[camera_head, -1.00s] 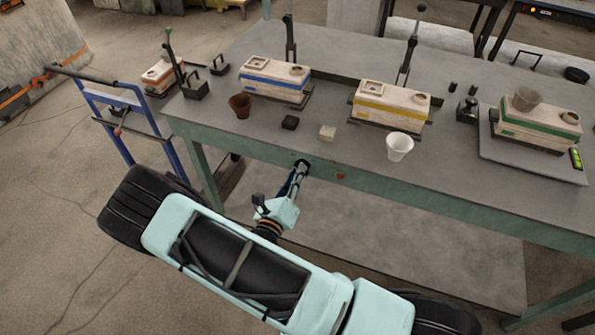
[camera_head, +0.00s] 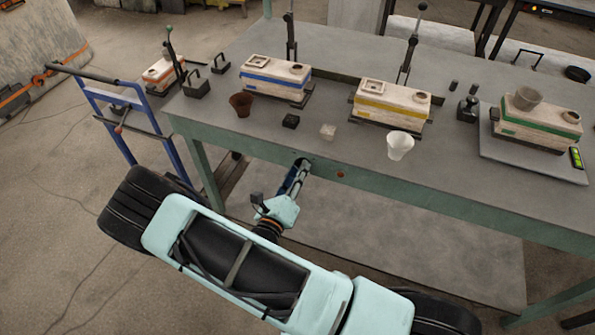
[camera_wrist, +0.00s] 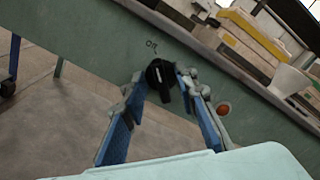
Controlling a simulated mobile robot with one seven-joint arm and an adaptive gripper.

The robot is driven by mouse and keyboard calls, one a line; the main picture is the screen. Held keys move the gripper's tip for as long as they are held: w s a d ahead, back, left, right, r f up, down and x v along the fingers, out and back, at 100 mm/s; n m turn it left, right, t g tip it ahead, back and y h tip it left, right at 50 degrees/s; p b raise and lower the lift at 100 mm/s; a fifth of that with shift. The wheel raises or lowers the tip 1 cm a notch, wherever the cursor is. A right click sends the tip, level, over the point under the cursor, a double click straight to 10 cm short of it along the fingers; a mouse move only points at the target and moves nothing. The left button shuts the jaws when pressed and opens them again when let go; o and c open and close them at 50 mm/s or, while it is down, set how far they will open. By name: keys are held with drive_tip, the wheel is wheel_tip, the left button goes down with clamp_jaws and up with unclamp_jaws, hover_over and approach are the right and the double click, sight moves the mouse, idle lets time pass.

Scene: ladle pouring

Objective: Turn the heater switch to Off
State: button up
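The heater switch (camera_wrist: 158,76) is a black knob on the green front panel of the workbench, with a white line on its face. Its grip part points downward in the wrist view. The label "Off" (camera_wrist: 151,46) is on the panel just above it. My gripper (camera_wrist: 162,78) is open, its blue-padded fingers on either side of the knob. The right finger looks close to the knob; I cannot tell whether either touches. In the head view my gripper (camera_head: 299,168) is at the bench's front edge and mostly hides the switch.
A round red-orange lamp (camera_wrist: 223,109) is on the panel right of the switch. The bench top (camera_head: 290,150) holds moulds, a brown cup (camera_head: 241,104), a white cup (camera_head: 400,145) and small blocks. A blue hand truck (camera_head: 125,125) stands left.

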drive_tip(key=v, duration=1.2)
drive_tip(key=shift+r, duration=0.15)
